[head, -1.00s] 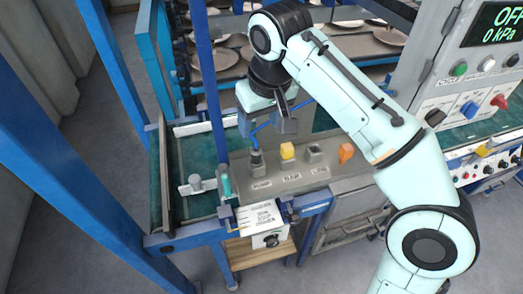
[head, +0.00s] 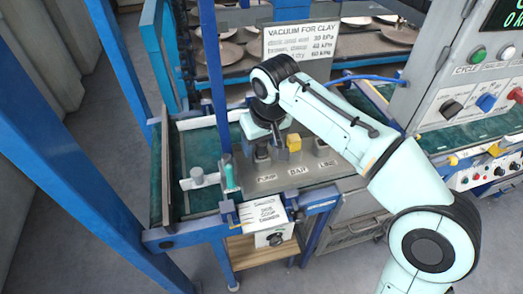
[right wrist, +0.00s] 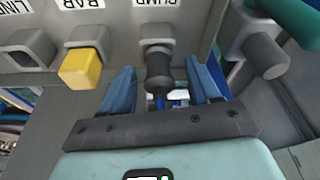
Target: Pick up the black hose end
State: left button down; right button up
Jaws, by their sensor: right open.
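The black hose end (right wrist: 159,72) sits at the socket marked PUMP on the grey panel, with a blue hose showing beyond it in the right wrist view. My right gripper (right wrist: 160,80) is open, with one blue finger on each side of the hose end and visible gaps between. In the head view my right gripper (head: 268,143) is over the PUMP socket and largely covers the hose end. My left gripper is not in view.
A yellow plug (head: 294,142) stands at the BAR socket beside the gripper. A grey socket (head: 321,148) at LINE is farther right. A teal-handled part (head: 229,178) and a blue post (head: 214,80) are close on the left.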

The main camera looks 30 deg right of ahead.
jog(key=c, duration=1.1)
